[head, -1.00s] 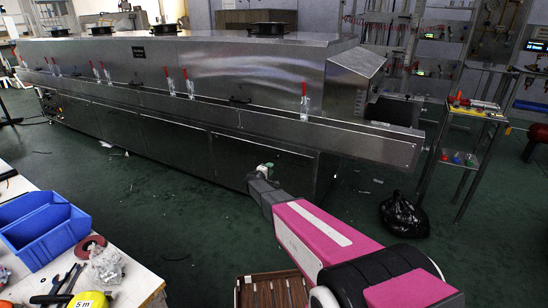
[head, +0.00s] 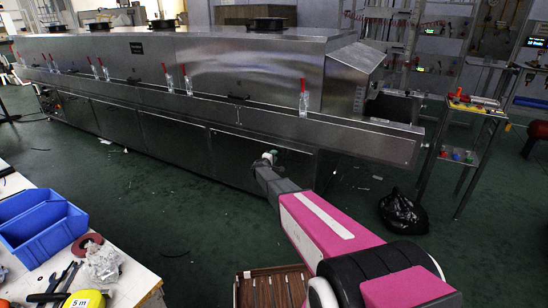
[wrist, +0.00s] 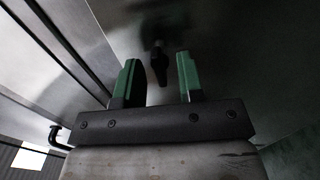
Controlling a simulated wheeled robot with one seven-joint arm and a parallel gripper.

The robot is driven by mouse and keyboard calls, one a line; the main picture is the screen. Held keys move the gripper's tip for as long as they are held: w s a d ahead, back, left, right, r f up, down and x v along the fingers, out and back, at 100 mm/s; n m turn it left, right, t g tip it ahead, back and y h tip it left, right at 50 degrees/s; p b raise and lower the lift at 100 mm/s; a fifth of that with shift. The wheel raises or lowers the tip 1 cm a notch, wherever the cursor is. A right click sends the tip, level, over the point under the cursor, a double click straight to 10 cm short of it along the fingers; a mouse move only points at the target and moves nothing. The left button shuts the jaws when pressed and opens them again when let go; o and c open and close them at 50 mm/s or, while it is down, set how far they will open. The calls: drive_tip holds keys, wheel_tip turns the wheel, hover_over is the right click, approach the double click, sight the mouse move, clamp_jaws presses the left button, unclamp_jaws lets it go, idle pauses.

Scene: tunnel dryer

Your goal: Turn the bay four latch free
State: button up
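The dryer (head: 250,75) is a long steel housing with lower panels. In the wrist view a small dark latch (wrist: 160,64) hangs from a steel panel, its handle pointing down the picture. My gripper (wrist: 157,75) is open, with one green finger on each side of the latch and visible gaps to both. The latch appears at or just beyond the fingertips; I cannot tell the exact depth, and I see no contact. In the head view my gripper (head: 267,158) is at the lower panels of the dryer, and the latch cannot be made out there. No bay number is readable.
Red-handled clamps (head: 303,100) stand along the dryer's ledge. A dark bar handle (wrist: 58,138) shows at lower left in the wrist view. A black bag (head: 402,214) lies on the floor at right, near a small stand (head: 470,150). A blue bin (head: 42,228) sits on the left bench.

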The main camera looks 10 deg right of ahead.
drive_tip(key=shift+w+d, duration=0.15)
drive_tip(key=shift+w, duration=0.05)
clamp_jaws()
drive_tip(key=shift+n, duration=0.4)
drive_tip(key=n, duration=1.7)
idle(0.4)
unclamp_jaws()
